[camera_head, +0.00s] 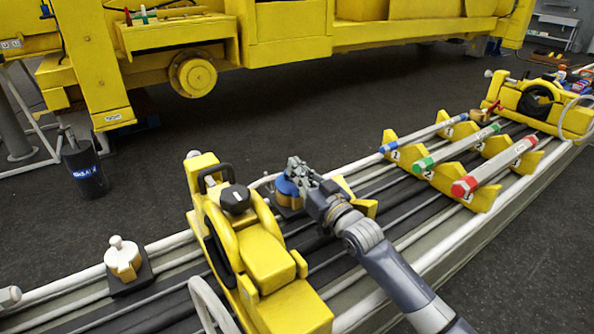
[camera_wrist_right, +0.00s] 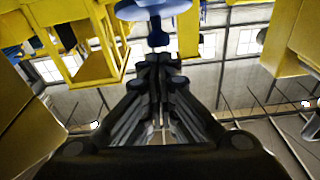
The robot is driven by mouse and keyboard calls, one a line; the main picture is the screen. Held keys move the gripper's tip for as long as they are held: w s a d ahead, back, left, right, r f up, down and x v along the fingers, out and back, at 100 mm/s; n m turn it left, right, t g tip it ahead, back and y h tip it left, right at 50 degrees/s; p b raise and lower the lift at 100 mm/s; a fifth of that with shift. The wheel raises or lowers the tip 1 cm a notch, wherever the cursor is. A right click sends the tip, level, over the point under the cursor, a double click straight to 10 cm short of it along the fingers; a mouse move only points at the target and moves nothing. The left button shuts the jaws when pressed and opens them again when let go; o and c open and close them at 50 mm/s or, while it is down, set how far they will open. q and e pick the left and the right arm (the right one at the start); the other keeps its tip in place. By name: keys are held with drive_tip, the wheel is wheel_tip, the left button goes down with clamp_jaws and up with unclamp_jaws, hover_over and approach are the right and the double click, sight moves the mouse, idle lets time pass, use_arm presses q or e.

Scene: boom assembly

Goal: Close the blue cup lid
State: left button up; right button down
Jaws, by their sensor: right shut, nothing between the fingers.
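The blue cup lid (camera_head: 285,187) sits at the yellow cup (camera_head: 289,201) on the boom, just right of the large yellow bracket. My right gripper (camera_head: 296,167) is at the lid from the right and hides part of it. In the right wrist view the round blue lid and its blue knob (camera_wrist_right: 158,38) show at the top, just beyond the shut fingertips (camera_wrist_right: 157,60). The fingers hold nothing. I cannot tell whether they touch the knob, or whether the lid is fully seated. My left gripper is not in view.
A yellow bracket (camera_head: 265,255) with a black knob stands close left of the cup. A white-lidded cup (camera_head: 123,260) is farther left. Blue, green and red-tipped bars (camera_head: 460,157) rest on yellow supports at right. Yellow machinery (camera_head: 290,45) is at the back; dark floor lies between.

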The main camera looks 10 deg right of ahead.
drive_tip(key=g+p, duration=0.1)
drive_tip(key=p, duration=0.2)
drive_tip(key=w+g+p, duration=0.1)
drive_tip(key=p, duration=0.2)
drive_tip(key=shift+w+a+r+h, duration=0.2)
drive_tip(key=shift+w+a+h, duration=0.1)
drive_tip(key=shift+a+h, duration=0.1)
drive_tip(key=shift+w+f+g+p, duration=0.15)
drive_tip(key=shift+g+p, duration=0.15)
drive_tip(key=shift+p, duration=0.15)
drive_tip(key=shift+w+a+f, duration=0.1)
drive_tip(key=shift+w+f, duration=0.15)
drive_tip(key=shift+f, duration=0.05)
drive_tip(key=shift+w+f+b, duration=0.2)
drive_tip(key=shift+f+b, duration=0.05)
drive_tip(key=shift+b, duration=0.05)
drive_tip(key=shift+r, duration=0.15)
